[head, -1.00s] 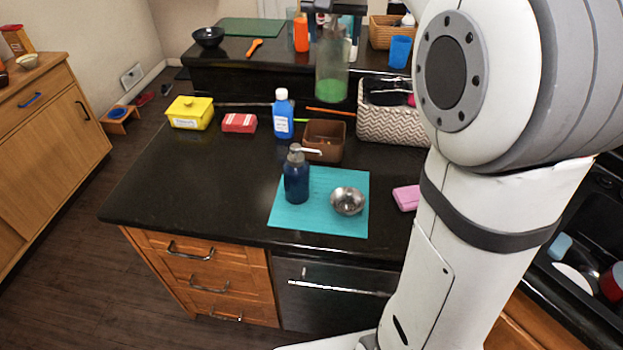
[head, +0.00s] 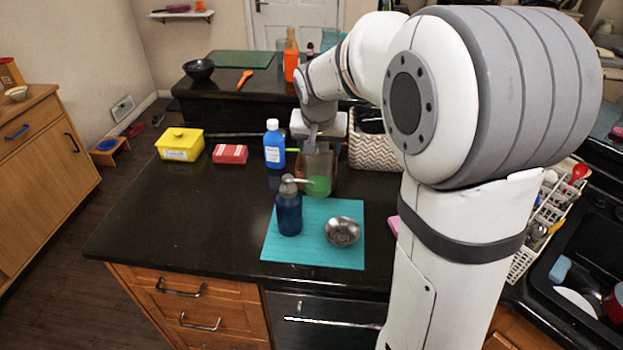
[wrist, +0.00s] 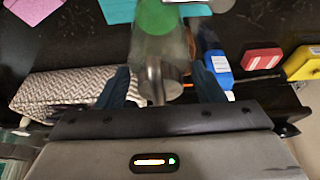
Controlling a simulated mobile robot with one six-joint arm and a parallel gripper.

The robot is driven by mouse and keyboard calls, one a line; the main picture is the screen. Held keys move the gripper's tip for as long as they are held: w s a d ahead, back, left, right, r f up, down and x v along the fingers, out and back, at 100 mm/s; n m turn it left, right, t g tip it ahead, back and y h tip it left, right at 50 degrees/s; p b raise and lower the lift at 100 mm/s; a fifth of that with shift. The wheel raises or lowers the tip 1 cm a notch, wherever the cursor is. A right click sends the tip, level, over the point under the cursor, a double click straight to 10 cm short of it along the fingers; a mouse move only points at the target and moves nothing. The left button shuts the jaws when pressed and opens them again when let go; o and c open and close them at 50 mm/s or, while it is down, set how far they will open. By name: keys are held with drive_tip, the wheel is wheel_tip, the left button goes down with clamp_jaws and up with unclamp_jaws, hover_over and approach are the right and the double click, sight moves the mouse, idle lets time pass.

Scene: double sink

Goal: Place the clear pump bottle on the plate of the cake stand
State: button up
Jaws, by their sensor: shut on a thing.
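The clear pump bottle (head: 318,172), with green liquid at its bottom, hangs below my gripper (head: 318,140) in the head view. It is above the dark counter, behind the blue pump bottle. In the wrist view my gripper (wrist: 162,88) is shut on the upper part of the clear bottle (wrist: 158,45), near its grey pump head, with one dark finger on each side. The green end points away from the wrist. I cannot make out a cake stand in either view.
A dark blue pump bottle (head: 289,210) and a metal bowl (head: 342,231) stand on a teal mat (head: 310,256). A blue bottle (head: 274,146), red box (head: 230,154), yellow box (head: 180,145) and woven basket (head: 375,152) are nearby. The counter's left front is clear.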

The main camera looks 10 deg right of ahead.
sight(318, 181)
wheel_tip(318, 181, down, 10)
drive_tip(key=shift+f+p, duration=0.15)
drive_tip(key=shift+p, duration=0.35)
drive_tip(key=shift+w+f, duration=0.1)
drive_tip(key=shift+f, duration=0.1)
drive_tip(key=o, duration=1.6)
drive_tip(key=shift+c, duration=0.2)
